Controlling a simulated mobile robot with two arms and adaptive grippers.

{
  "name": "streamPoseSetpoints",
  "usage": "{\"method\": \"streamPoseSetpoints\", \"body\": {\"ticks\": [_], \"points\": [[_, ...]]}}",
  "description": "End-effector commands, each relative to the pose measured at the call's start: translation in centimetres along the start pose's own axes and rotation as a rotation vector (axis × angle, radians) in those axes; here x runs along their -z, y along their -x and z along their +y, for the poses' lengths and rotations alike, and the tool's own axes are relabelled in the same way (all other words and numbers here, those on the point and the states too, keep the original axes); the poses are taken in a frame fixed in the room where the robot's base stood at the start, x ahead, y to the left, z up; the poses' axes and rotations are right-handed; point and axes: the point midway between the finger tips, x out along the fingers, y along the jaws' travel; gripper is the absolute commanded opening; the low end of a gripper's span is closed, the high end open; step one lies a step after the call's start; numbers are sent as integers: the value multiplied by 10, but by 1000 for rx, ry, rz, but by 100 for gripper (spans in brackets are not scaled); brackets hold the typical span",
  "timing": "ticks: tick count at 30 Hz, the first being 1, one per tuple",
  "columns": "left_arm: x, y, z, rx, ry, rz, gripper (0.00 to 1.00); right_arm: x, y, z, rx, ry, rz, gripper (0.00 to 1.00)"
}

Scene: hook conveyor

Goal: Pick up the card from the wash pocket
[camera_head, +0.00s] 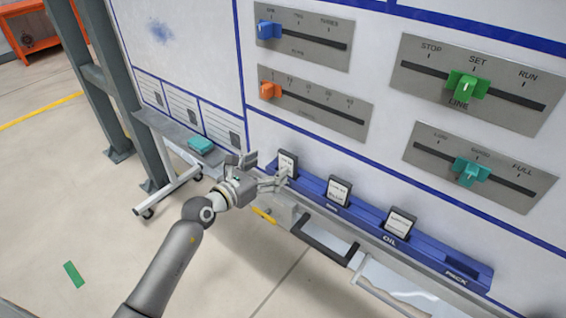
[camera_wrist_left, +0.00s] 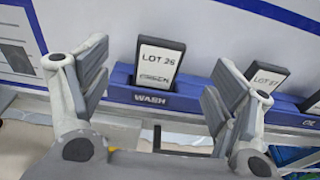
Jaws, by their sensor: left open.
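The card (camera_head: 288,160) marked LOT 26 stands upright in the wash pocket at the left end of the blue rack; the card also shows in the left wrist view (camera_wrist_left: 160,62). The pocket's front wall carries the label WASH (camera_wrist_left: 150,99). The card is white with a dark frame, and its lower part is hidden in the pocket. My left gripper (camera_head: 267,171) is open in front of the pocket. In the left wrist view its two fingers stand on either side of the card, apart from it. My right gripper is not in view.
A second card (camera_head: 338,191), LOT 27, and a third card (camera_head: 400,222) above OIL stand further right in the blue rack (camera_head: 434,258). The PACK pocket looks empty. A teal item (camera_head: 201,144) lies on a grey shelf at left. Slider panels cover the wall above.

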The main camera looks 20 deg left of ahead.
Motion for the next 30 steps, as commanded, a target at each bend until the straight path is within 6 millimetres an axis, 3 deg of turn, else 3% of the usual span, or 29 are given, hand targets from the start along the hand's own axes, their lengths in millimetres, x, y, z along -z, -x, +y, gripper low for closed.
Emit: {"method": "streamPoseSetpoints", "body": {"ticks": [4, 10, 21, 30], "points": [[-1, -23, 0, 1, 3, -1, 82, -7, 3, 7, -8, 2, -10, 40], [-1, -36, 0, 0, 4, -1, 82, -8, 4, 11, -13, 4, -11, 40], [-3, -80, -1, 0, 5, -1, 82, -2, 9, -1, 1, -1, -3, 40], [-3, -86, -2, 0, 5, 0, 82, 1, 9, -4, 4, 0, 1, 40]]}}
